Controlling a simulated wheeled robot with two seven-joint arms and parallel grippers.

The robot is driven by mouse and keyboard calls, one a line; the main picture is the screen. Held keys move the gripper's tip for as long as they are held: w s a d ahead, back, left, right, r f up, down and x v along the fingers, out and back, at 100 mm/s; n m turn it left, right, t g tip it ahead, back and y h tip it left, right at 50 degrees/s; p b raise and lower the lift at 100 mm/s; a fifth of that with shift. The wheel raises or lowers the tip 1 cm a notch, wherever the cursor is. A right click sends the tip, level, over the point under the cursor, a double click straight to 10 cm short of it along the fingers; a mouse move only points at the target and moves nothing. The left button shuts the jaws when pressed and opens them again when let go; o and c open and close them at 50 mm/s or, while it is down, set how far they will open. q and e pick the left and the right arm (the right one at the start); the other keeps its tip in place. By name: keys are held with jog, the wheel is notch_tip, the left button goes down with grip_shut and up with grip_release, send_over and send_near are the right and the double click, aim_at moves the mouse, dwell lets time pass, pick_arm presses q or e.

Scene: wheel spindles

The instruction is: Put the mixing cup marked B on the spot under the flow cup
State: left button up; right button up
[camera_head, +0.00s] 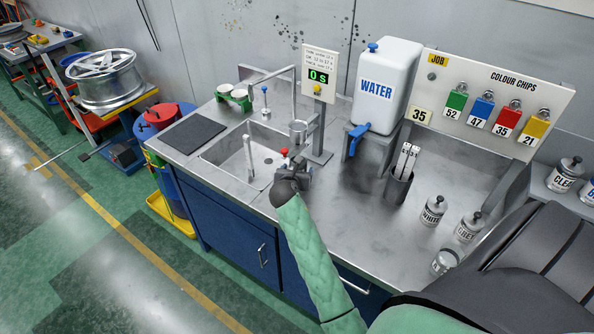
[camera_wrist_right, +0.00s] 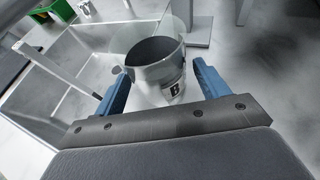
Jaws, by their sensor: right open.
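The mixing cup marked B (camera_wrist_right: 174,90) is a clear cup with dark grey contents, upright between the fingers of my right gripper (camera_wrist_right: 161,76) in the right wrist view. The blue fingers are open, one on each side of the cup; contact is not clear. In the head view my right gripper (camera_head: 296,174) is at the sink's right front, and it hides most of the cup. The metal flow cup (camera_head: 298,132) is held on a stand just behind the gripper. The spot under it is hidden. My left gripper is out of view.
The sink (camera_head: 235,160) is left of the gripper. The timer (camera_head: 319,76) reads 0 s. Behind right stand the water container (camera_head: 377,90) and a stick holder (camera_head: 398,186). Labelled jars (camera_head: 433,210) stand at right. Bare counter (camera_head: 355,235) lies between.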

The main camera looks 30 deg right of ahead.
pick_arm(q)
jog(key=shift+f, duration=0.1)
pick_arm(e)
jog(key=shift+r, duration=0.1)
jog(key=shift+s+a+b, duration=0.2)
jog(key=shift+a+b, duration=0.1)
jog(key=b+v, duration=0.2)
jog(key=v, duration=0.8)
jog(key=shift+d+r+b, duration=0.1)
jog(key=shift+b, duration=0.25)
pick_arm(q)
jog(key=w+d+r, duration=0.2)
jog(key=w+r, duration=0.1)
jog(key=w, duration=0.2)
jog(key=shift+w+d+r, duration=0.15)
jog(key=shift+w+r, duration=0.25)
pick_arm(e)
jog(key=shift+v, duration=0.75)
